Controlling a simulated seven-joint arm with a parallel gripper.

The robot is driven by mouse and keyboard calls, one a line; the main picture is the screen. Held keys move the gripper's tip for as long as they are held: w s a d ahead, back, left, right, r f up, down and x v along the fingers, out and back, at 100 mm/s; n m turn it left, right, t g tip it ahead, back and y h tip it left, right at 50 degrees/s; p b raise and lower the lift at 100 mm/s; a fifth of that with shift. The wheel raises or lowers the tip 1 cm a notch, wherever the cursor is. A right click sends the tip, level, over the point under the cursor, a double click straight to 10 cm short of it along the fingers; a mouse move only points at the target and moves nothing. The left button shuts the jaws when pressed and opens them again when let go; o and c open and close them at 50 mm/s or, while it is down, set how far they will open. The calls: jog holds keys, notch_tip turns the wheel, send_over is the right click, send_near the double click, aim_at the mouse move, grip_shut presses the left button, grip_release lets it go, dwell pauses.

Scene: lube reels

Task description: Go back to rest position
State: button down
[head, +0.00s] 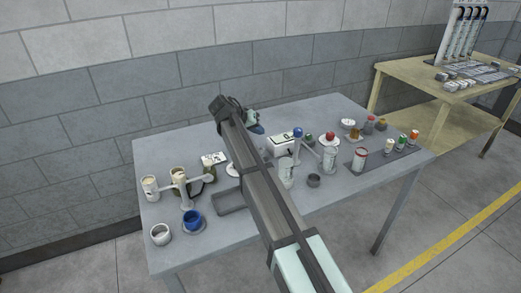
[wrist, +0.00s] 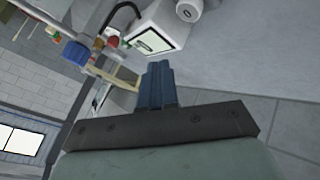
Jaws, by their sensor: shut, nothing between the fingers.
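My gripper (wrist: 158,70) shows in the wrist view with its dark blue fingers together and nothing between them. In the head view my arm reaches over the table (head: 160,235) from the lower right. A small pale green and dark blue part beside its far end looks like my gripper (head: 257,129), above the back of the table and partly hidden by the arm. A white box with a screen (head: 281,146) stands to its right; a similar box (wrist: 155,42) lies ahead of the fingers in the wrist view, apart from them.
Blue cup (head: 193,219), white cup (head: 160,234) and a white stand (head: 183,185) with containers are at the left. A wooden table (head: 425,93) stands beyond.

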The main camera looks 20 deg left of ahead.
dwell(0.4)
